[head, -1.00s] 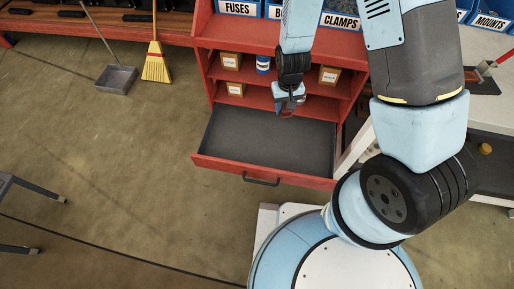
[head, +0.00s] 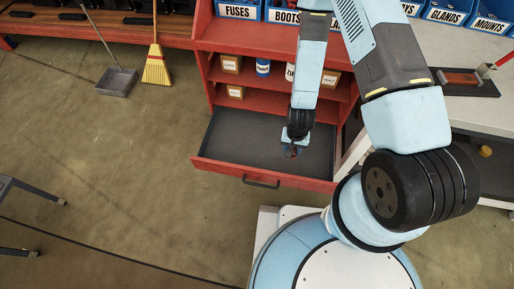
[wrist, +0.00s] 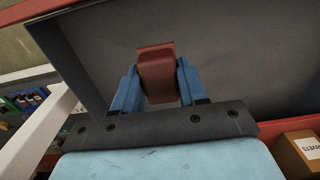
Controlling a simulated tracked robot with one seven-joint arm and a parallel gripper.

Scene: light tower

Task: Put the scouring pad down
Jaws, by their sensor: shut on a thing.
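The scouring pad is a reddish-brown block (wrist: 157,75) in the wrist view, between the two blue fingers of my gripper (wrist: 157,88). My gripper is shut on it, and the pad sticks out past the fingertips. In the head view my gripper (head: 291,150) points down over the right part of the open drawer (head: 235,140), and only a small bit of red shows at its tip. I cannot tell whether the pad touches that floor.
The red shelf unit (head: 270,36) behind the drawer holds boxes (head: 231,64) and cans. Labelled blue bins (head: 238,10) line its top. At right, a white bench (head: 480,115) carries a black tray with a reddish block (head: 462,77). A dustpan (head: 117,82) and broom (head: 156,68) stand left.

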